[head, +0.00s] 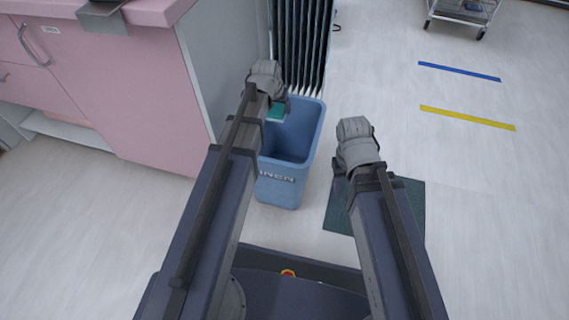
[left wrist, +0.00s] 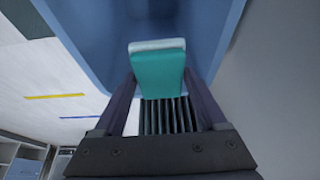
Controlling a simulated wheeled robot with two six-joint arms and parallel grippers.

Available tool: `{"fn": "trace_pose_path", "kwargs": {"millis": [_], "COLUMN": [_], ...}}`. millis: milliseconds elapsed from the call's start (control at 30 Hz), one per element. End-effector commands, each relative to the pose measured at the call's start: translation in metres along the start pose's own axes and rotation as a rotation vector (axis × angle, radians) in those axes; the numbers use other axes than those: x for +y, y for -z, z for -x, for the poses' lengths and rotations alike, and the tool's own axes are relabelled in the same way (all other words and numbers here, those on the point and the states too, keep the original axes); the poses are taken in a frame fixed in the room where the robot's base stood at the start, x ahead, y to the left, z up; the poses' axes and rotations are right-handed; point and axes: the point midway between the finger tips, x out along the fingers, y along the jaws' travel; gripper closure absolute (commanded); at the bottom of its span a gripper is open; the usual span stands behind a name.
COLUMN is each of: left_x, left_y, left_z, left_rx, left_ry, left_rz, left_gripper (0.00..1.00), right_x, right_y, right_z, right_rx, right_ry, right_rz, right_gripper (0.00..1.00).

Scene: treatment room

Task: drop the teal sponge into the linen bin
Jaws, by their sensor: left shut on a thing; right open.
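The teal sponge (head: 277,112) has a pale layer on one face. My left gripper (head: 278,103) is shut on it and holds it over the opening of the blue linen bin, near the far left part of the rim. In the left wrist view the sponge (left wrist: 158,72) sits between the two fingers, with the bin's blue wall (left wrist: 90,30) around it. The linen bin (head: 283,190) stands upright on the floor with lettering on its front; my left arm hides part of it. My right gripper (head: 345,172) is open and empty, right of the bin above a dark mat.
A pink cabinet (head: 120,95) with a grey side panel stands left of the bin. A dark ribbed radiator (head: 300,40) is just behind it. The dark green mat (head: 408,200) lies at the right. A metal cart (head: 462,12) stands far back.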

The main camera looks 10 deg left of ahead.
Motion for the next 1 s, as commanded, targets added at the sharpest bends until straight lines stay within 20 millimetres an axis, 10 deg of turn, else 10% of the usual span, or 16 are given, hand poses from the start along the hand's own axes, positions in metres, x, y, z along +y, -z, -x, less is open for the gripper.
{"fn": "trace_pose_path", "kwargs": {"millis": [367,400,600,1000], "left_x": [0.0000,0.0000,0.0000,0.0000], "left_y": [-0.0030,-0.0030,-0.0030,-0.0027], "left_z": [-0.0074,-0.0074,-0.0074,-0.0011], "left_rx": [0.000,0.000,0.000,0.000], "left_ry": [0.000,0.000,0.000,0.000], "left_rz": [0.000,0.000,0.000,0.000], "left_gripper": [0.70,0.21,0.00,0.00], "right_x": [-0.0009,-0.0009,-0.0009,-0.0002], "right_y": [0.0005,0.0005,0.0004,0.0001], "right_z": [-0.0079,-0.0079,-0.0080,-0.0021], "right_rx": [0.000,0.000,0.000,0.000], "right_ry": [0.000,0.000,0.000,0.000], "right_rz": [-0.002,-0.002,-0.002,-0.001], "right_gripper": [0.50,0.50,0.50,0.50]}}
